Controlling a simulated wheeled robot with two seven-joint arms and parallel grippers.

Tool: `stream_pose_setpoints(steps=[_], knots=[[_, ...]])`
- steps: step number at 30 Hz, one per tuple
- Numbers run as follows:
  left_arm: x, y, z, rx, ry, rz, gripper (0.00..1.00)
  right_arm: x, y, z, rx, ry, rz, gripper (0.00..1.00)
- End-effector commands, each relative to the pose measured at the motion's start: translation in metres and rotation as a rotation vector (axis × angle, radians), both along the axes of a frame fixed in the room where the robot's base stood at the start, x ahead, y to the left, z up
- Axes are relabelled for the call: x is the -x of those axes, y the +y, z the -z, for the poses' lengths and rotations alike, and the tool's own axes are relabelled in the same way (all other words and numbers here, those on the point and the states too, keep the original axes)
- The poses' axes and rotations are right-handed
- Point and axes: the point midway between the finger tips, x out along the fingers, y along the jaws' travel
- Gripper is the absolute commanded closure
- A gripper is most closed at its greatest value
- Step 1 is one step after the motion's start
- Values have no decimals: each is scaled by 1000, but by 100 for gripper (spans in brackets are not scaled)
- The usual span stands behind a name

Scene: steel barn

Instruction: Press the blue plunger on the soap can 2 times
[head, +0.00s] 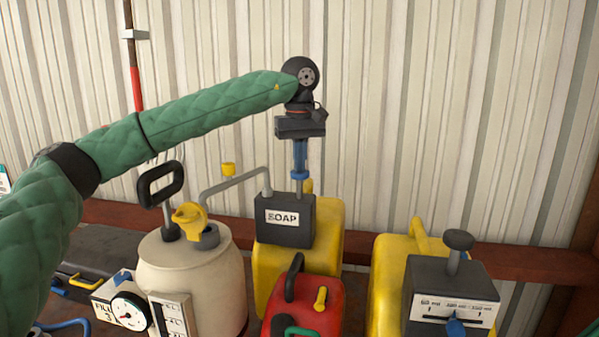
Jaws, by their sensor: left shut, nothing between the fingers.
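The soap can is a yellow can (327,250) with a dark box labelled SOAP (289,219) on its front. The blue plunger (300,174) stands upright on a thin grey rod that rises from the top of the dark box. My left gripper (300,166) points straight down over the plunger. Its fingers are shut and empty, and the tips are at the top of the blue plunger; they look in contact, but a small gap cannot be ruled out. My right gripper is not in view.
A cream tank (192,276) with a black handle stands left. A red can (303,308) is in front. Another yellow can (385,290) with a dark lever box (452,293) stands right. A corrugated wall (450,110) is behind.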

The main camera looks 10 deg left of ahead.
Motion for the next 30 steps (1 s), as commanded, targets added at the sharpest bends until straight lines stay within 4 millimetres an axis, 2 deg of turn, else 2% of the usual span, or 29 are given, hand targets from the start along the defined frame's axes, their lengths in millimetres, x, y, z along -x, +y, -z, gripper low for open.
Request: stream_pose_setpoints(steps=[30], knots=[[0, 0, 40, 0, 1, 1, 100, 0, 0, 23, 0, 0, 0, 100]])
